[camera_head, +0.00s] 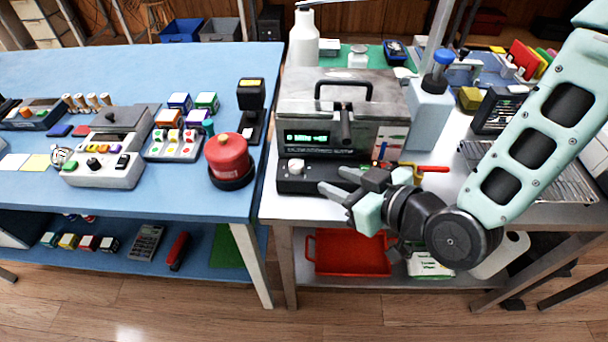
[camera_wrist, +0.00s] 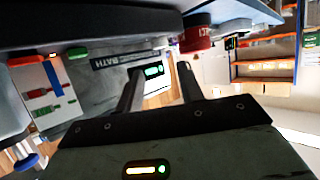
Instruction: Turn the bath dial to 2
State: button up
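The grey metal bath (camera_head: 395,97) has a handle on its lid and a lit green display (camera_head: 307,137) on its front. Below it, a black base (camera_head: 318,182) carries a pale round knob (camera_head: 296,165), which looks like the dial; its setting is too small to read. My gripper (camera_head: 333,185) is in front of the base, to the right of the knob and apart from it. In the wrist view the fingers (camera_wrist: 158,88) stand apart with nothing held between them. That view shows the bath's lettered strip (camera_wrist: 122,60) upside down; I cannot make out the knob there.
A red emergency-style button (camera_head: 228,155) stands on the blue table to the left. A blue-capped bottle (camera_head: 430,105) stands right of the bath. A red tray (camera_head: 345,255) lies on the shelf below. A gap separates the two tables.

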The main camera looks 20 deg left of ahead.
aim_at(299, 165)
jog(key=p+x, duration=0.1)
jog(key=x, duration=0.9)
jog(key=shift+a+f, duration=0.15)
jog(key=shift+a, duration=0.05)
jog(key=c, duration=0.7)
